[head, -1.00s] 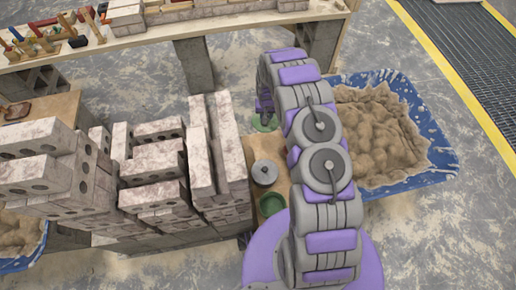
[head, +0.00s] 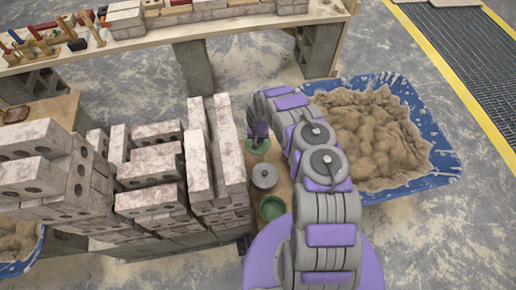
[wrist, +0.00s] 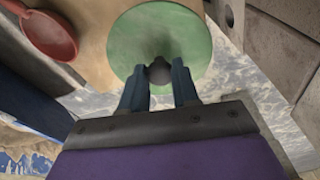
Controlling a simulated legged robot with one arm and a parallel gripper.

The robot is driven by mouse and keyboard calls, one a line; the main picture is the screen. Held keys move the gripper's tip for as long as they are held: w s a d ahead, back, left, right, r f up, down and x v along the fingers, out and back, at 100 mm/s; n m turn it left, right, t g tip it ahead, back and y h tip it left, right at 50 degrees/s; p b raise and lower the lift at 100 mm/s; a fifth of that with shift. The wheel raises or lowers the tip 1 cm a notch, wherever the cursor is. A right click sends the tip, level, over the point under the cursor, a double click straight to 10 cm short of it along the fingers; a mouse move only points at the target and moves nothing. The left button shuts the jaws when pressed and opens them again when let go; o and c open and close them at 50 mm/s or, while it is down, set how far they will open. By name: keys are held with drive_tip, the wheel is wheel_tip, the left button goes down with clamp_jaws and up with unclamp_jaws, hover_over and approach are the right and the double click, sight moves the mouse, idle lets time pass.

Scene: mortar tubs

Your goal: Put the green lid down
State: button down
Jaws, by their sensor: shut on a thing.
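The green lid (head: 262,147) is a round disc beyond the grey lidded pot in the head view. In the wrist view the green lid (wrist: 190,35) fills the top middle, with its dark knob (wrist: 158,72) between my fingertips. My gripper (wrist: 159,80) is shut on this knob; it also shows in the head view (head: 257,138), above the lid. The lid hangs over or rests on the narrow tan board (wrist: 98,20); I cannot tell whether it touches. A green pot (head: 271,208) without a lid stands nearer on the board.
The grey lidded pot (head: 264,176) stands between the lid and the green pot. A red pan-like vessel (wrist: 48,28) is left of the lid in the wrist view. Stacked bricks (head: 200,165) border the board at left; a blue mortar tub (head: 438,145) is at right.

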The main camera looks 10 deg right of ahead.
drive_tip(key=shift+f+b, duration=0.95)
drive_tip(key=shift+f, duration=2.5)
drive_tip(key=shift+f, duration=0.15)
drive_tip(key=c, duration=0.8)
unclamp_jaws()
